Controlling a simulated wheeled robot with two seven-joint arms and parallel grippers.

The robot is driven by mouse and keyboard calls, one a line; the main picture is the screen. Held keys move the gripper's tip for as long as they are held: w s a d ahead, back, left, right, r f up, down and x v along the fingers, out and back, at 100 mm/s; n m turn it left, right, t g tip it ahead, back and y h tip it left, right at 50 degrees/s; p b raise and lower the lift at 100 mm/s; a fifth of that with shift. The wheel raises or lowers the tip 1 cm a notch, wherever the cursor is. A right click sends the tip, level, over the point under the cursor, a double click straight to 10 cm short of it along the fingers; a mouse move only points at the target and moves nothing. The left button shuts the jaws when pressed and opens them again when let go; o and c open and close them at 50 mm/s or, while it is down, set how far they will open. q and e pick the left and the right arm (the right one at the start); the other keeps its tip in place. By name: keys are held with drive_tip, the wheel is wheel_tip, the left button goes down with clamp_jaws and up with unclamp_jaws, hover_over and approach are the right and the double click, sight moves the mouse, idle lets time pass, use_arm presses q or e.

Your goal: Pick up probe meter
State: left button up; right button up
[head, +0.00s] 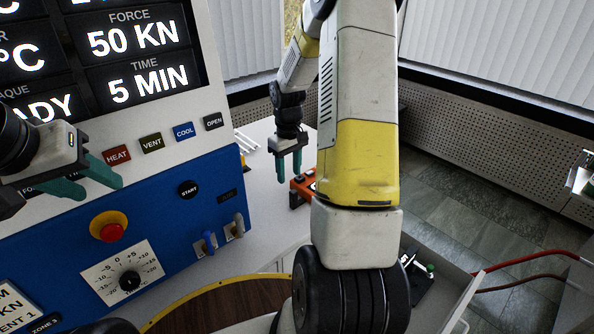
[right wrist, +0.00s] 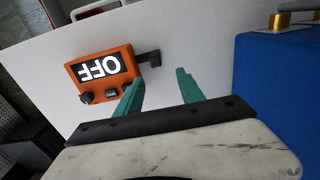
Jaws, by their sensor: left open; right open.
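The probe meter is an orange box; in the right wrist view the probe meter (right wrist: 122,64) lies on the white bench top with its dark screen reading "OFF", upside down in that view, and dark knobs along one edge. In the head view the probe meter (head: 297,190) shows only in part, mostly hidden behind my right arm. My right gripper (head: 289,172) is open just beside it, and its green fingers (right wrist: 160,85) show empty in the right wrist view, one close to the meter's edge. My left gripper (head: 115,180) is open and empty in front of the press panel.
The press with a blue panel (head: 160,225), a red stop button (head: 110,228) and levers (head: 210,242) fills the left side. A brown round surface with a yellow rim (head: 225,305) is at the bottom. White bench (head: 262,215) between them is clear. Red hoses (head: 520,262) run at the right.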

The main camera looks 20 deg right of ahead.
sight(292, 190)
drive_tip(key=f, duration=0.5)
drive_tip(key=d+f, duration=0.1)
drive_tip(key=f, duration=0.2)
drive_tip(key=shift+s+f, duration=0.2)
drive_tip(key=shift+f, duration=0.15)
drive_tip(key=shift+a, duration=0.1)
clamp_jaws()
idle(0.9)
